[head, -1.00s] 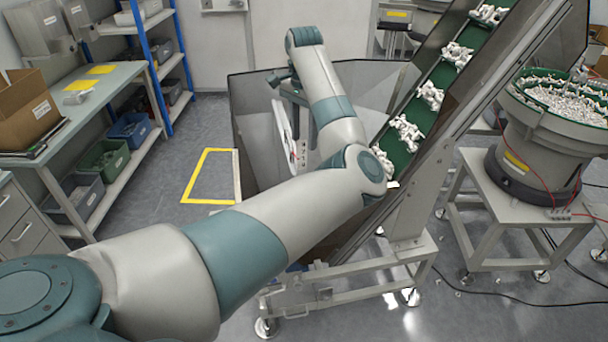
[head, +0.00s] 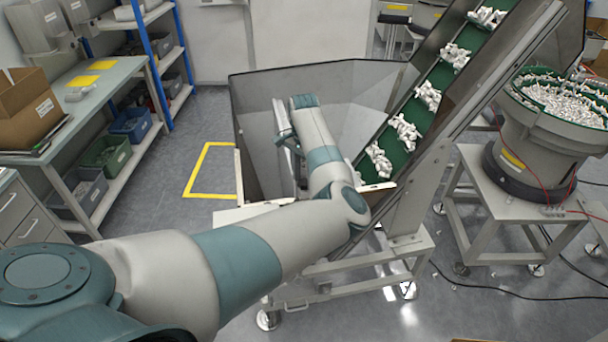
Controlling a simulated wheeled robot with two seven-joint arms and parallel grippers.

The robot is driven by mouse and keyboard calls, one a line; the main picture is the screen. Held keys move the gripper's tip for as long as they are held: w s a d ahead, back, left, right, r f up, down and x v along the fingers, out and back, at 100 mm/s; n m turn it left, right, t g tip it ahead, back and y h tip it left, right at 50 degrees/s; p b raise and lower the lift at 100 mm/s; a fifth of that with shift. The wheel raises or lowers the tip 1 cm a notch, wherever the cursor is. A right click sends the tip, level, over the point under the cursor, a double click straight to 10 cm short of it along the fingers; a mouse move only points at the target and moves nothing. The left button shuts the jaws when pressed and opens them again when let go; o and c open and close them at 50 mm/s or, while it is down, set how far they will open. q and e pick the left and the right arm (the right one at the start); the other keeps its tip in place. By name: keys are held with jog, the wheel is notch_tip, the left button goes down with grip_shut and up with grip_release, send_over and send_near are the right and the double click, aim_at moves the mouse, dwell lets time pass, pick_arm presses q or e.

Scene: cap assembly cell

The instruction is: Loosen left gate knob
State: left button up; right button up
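The left gate knob cannot be made out; my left arm covers much of the hopper's front. The grey hopper (head: 262,103) stands at the foot of the inclined conveyor, with pale strips along its front edges. My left arm reaches in from the lower left, bends at the hopper's front, and its forearm points away over the hopper. My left gripper (head: 283,133) is small and partly hidden beside the wrist, over the hopper's inside. Its fingers are too unclear to tell open from shut, and I see nothing in it. My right gripper is out of view.
The green conveyor (head: 428,97) carries clumps of white parts up to the right. A bowl feeder (head: 534,150) full of white parts stands at right. A workbench (head: 92,98) with bins is at left. Yellow floor tape (head: 198,168) marks clear floor left of the hopper.

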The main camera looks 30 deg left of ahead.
pick_arm(q)
jog(key=c, duration=0.8)
jog(key=shift+o, duration=0.2)
